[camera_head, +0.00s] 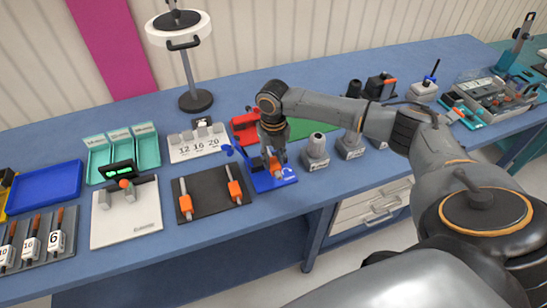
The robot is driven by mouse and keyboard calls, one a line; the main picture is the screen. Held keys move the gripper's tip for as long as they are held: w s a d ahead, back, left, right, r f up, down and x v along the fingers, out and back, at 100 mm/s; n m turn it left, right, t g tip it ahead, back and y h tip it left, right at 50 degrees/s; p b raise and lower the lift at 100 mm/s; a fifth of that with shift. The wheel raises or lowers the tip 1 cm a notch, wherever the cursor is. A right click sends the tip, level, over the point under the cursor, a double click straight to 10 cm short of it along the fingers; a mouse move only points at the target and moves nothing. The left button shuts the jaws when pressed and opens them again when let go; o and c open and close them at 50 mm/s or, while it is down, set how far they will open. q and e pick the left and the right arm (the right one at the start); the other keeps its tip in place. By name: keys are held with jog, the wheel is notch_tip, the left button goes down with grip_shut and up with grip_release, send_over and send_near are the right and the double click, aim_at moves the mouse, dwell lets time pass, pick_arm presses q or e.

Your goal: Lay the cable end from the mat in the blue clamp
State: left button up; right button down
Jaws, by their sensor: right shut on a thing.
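The blue clamp (260,186) is a flat blue base with a raised blue lever (228,150) at its left. My right gripper (273,154) points down over this base and is shut on an orange cable end (275,168). The cable end is at the clamp, but I cannot tell whether it touches the base. The dark mat (211,204) lies left of the clamp. Two more cable ends with orange parts lie on it, one at left (186,206) and one at right (235,190). My left gripper is not in view.
A grey block with a round top (315,153) stands close right of the clamp. A red thing (244,127) and a number board (197,142) are behind. A white board (126,214) lies left of the mat. The bench front edge is clear.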

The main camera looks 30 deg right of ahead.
aim_at(273, 161)
jog(key=shift+f, duration=0.15)
jog(key=shift+f+b, duration=0.3)
jog(key=shift+f, duration=0.4)
jog(key=shift+f, duration=0.15)
jog(key=shift+f+b, duration=0.35)
jog(key=shift+f, duration=0.4)
jog(key=c, duration=1)
grip_release()
